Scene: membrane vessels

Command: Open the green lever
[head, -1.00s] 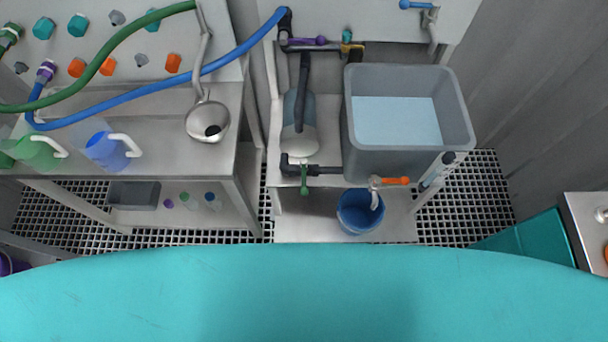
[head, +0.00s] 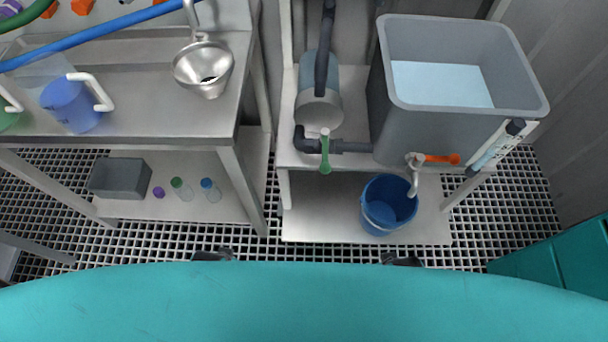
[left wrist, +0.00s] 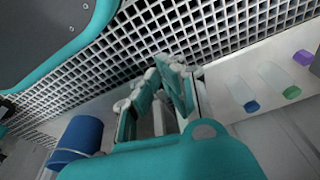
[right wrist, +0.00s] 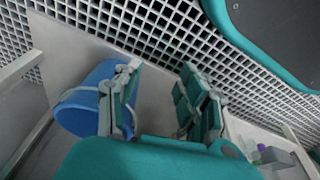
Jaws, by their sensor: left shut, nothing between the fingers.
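The green lever (head: 325,152) is on the dark pipe (head: 350,147) at the front of the rack, below the grey cylinder (head: 320,105). It points toward me, across the pipe. My left gripper (left wrist: 170,78) is shut and empty in the left wrist view, low above the grating and apart from the lever. My right gripper (right wrist: 158,85) is open in the right wrist view, with nothing held between its fingers. The lever is not seen in either wrist view. In the head view only small dark parts of my arms show at the teal edge.
A large grey tank (head: 455,125) stands right of the lever. An orange lever (head: 440,158) and tap are above a blue bucket (head: 387,205) on the lower shelf (head: 320,220). A steel bench (head: 225,120) with a funnel (head: 203,65) stands left. Grating covers the floor.

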